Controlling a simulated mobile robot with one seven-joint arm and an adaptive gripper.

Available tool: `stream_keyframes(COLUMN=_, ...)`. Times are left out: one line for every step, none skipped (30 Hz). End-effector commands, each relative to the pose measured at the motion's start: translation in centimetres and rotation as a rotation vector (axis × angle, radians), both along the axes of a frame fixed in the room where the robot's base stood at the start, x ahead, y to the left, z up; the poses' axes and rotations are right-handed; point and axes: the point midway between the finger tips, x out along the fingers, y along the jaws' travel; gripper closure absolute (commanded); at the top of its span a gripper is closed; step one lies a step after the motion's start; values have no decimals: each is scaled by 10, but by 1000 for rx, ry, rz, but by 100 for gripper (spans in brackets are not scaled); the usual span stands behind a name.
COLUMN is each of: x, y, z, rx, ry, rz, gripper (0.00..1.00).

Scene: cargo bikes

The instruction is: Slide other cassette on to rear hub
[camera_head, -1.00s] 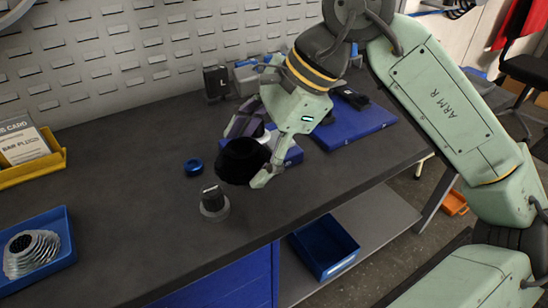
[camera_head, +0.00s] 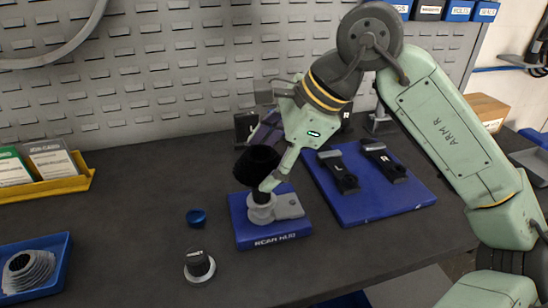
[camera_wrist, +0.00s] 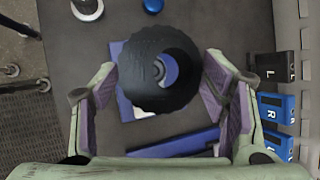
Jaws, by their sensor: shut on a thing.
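A black toothed cassette (camera_head: 255,166) is held between the fingers of my gripper (camera_head: 263,160), which is shut on it. In the wrist view the cassette (camera_wrist: 148,62) sits between both purple-padded fingers, with blue showing through its bore. The grey rear hub (camera_head: 262,212) stands on a blue base marked "REAR HUB" (camera_head: 272,238). The cassette is over the hub's dark upright part in the head view; I cannot tell whether they touch. A silver cassette (camera_head: 28,270) lies in a blue tray (camera_head: 57,275) at the left.
A blue ring (camera_head: 196,217) and a black-topped grey part (camera_head: 199,264) stand left of the hub. A blue mat (camera_head: 375,205) with black pieces lies to the right. A yellow card bin (camera_head: 75,183) is at the left, beneath the pegboard (camera_head: 190,75).

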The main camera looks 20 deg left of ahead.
Motion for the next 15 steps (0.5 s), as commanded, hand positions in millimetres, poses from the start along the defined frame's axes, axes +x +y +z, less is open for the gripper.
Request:
stream_keyframes(x=0, y=0, z=-2, rx=1, ry=0, rz=0, gripper=79)
stream_keyframes(x=0, y=0, z=-4, rx=1, ry=0, rz=0, gripper=79)
stream_keyframes(x=0, y=0, z=-6, rx=1, ry=0, rz=0, gripper=79)
stream_keyframes(x=0, y=0, z=-8, rx=1, ry=0, rz=0, gripper=79)
stream_keyframes(x=0, y=0, z=-9, rx=1, ry=0, rz=-1, gripper=79)
stream_keyframes(x=0, y=0, z=-12, rx=1, ry=1, rz=-1, gripper=79)
stream_keyframes(x=0, y=0, z=-14, rx=1, ry=1, rz=-1, gripper=79)
stream_keyframes(x=0, y=0, z=-16, rx=1, ry=1, rz=-1, gripper=79)
stream_keyframes(x=0, y=0, z=-20, rx=1, ry=1, rz=-1, gripper=79)
stream_keyframes(x=0, y=0, z=-22, rx=1, ry=1, rz=-1, gripper=79)
stream_keyframes(x=0, y=0, z=-24, rx=1, ry=1, rz=-1, gripper=79)
stream_keyframes(x=0, y=0, z=-28, rx=1, ry=1, rz=-1, gripper=79)
stream_keyframes(x=0, y=0, z=-30, rx=1, ry=1, rz=-1, gripper=79)
stream_keyframes(x=0, y=0, z=-33, rx=1, ry=1, rz=-1, gripper=79)
stream_keyframes(x=0, y=-1, z=-36, rx=1, ry=1, rz=-1, gripper=79)
